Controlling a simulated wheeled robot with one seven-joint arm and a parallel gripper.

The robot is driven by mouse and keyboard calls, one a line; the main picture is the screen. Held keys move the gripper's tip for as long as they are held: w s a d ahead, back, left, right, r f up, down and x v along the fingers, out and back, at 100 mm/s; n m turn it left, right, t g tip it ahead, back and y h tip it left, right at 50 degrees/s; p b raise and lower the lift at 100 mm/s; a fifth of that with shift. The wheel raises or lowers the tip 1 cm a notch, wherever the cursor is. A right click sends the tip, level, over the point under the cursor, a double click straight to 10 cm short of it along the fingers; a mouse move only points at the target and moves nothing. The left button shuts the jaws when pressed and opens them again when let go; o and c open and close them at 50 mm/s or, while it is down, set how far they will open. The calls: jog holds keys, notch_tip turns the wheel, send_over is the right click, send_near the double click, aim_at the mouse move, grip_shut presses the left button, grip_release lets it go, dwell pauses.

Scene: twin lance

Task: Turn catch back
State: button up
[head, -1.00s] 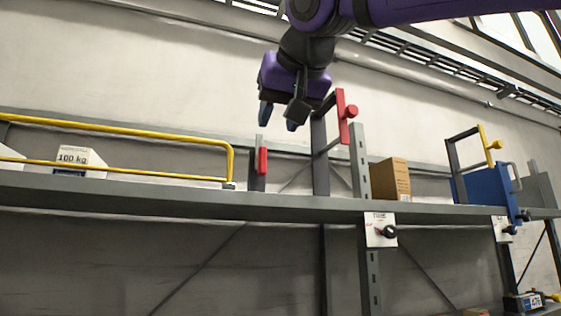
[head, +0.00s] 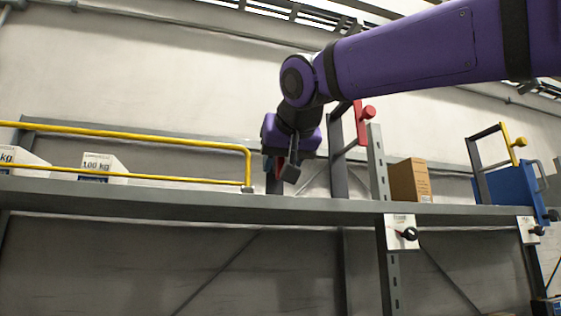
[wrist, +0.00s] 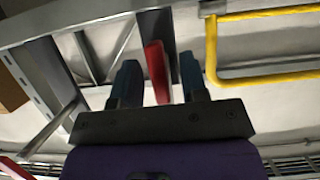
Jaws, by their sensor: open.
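The red catch (wrist: 157,72) is a narrow upright bar on a short grey post (head: 272,184) at the shelf edge, just right of the yellow rail's end in the head view. My gripper (head: 282,168) is lowered over it and mostly hides it there; a sliver of red shows. In the wrist view my open gripper (wrist: 159,66) has one dark blue finger on each side of the catch. Gaps show between the catch and both fingers, with the left finger nearer. I cannot tell how deep the catch sits between them.
A yellow rail (head: 130,134) runs along the shelf (head: 150,200), with white boxes (head: 103,166) behind it. To the right are a frame with a red knob (head: 368,112), a grey upright (head: 378,160), a cardboard box (head: 410,180) and a blue bin (head: 512,187). A labelled black knob (head: 409,233) hangs below.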

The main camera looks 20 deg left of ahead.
grip_shut()
jog(key=n+t+h, duration=0.1)
jog(key=n, duration=0.2)
jog(key=shift+a+f+h, duration=0.1)
jog(key=shift+h, duration=0.2)
jog(key=n+t+h, duration=0.1)
jog(key=n, duration=0.2)
jog(key=shift+s+t+h, duration=0.1)
jog(key=shift+t+h, duration=0.2)
jog(key=shift+t, duration=0.1)
jog(key=n+t, duration=0.1)
jog(key=n, duration=0.2)
jog(key=shift+a+f+n+t+h, duration=0.1)
jog(key=shift+f+n+t+h, duration=0.05)
jog(key=shift+n+t+h, duration=0.2)
jog(key=n+t, duration=0.2)
jog(key=n, duration=0.1)
jog(key=shift+f+n, duration=0.1)
jog(key=shift+n, duration=0.25)
